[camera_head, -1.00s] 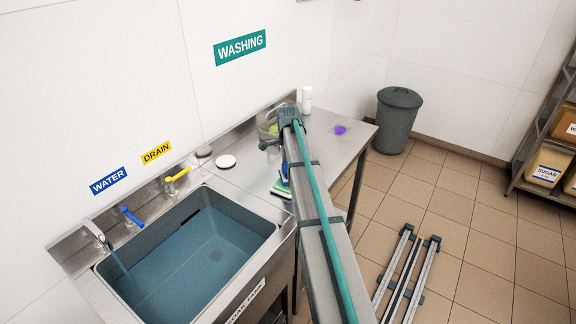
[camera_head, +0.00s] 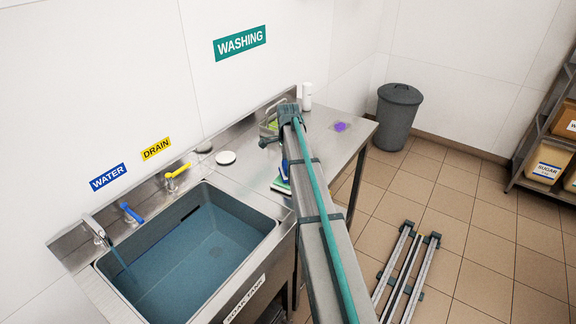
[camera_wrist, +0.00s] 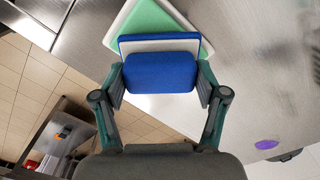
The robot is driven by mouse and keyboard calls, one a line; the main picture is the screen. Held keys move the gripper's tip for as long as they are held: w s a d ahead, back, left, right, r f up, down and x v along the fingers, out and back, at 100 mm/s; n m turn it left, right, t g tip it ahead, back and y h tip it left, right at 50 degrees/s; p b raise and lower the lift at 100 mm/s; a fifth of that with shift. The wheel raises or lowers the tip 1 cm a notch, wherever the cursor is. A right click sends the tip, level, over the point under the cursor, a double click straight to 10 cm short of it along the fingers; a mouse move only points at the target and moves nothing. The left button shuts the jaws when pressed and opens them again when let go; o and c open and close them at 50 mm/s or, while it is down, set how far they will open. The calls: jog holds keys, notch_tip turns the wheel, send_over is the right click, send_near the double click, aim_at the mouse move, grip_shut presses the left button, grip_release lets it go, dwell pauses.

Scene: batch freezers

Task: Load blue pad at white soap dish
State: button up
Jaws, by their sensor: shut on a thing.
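The blue pad (camera_wrist: 160,72) is between the fingers of my gripper (camera_wrist: 160,84), which is shut on it, in the wrist view. A small blue part of it (camera_head: 285,169) shows beside my arm in the head view. A green pad with a white layer (camera_wrist: 150,22) lies on the steel surface just beyond the blue pad and is partly covered by it. I cannot tell whether they touch. In the head view the green pad (camera_head: 281,185) is at the counter's front edge. A round white dish (camera_head: 226,158), which looks like the soap dish, sits on the counter behind the sink's right corner.
A water-filled sink (camera_head: 190,255) is left of my arm. A dark round item (camera_head: 204,147) lies near the dish. My arm hides part of the counter.

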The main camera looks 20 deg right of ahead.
jog(key=shift+f, duration=0.5)
dwell(1.2)
jog(key=shift+r+p, duration=1.7)
jog(key=shift+r, duration=1.85)
